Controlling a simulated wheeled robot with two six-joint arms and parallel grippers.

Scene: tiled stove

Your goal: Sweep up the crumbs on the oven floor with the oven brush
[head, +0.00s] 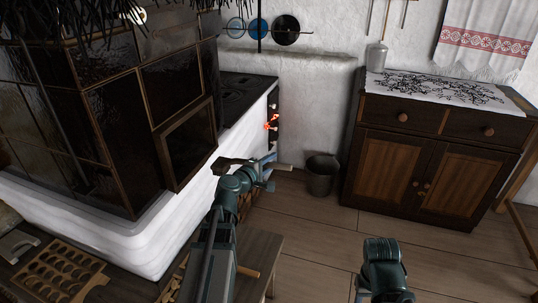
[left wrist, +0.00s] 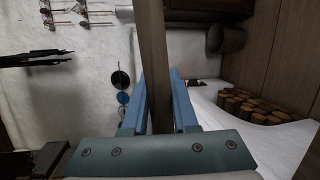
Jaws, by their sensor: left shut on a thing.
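My left gripper (head: 267,168) is beside the white side of the tiled stove (head: 186,218), above the floor. In the left wrist view the handle (left wrist: 152,55) runs between the blue fingers of the left gripper (left wrist: 158,78). I take it for the oven brush, but its bristles cannot be made out. The oven floor and any crumbs are not visible.
An orange glow (head: 271,123) shows at an opening in the stove's end. A metal bucket (head: 321,180) stands on the plank floor left of a dark cabinet (head: 421,160). A wooden bench (head: 262,250) and a hollowed wooden board (head: 55,271) are in front. Stacked logs (left wrist: 258,107) lie below.

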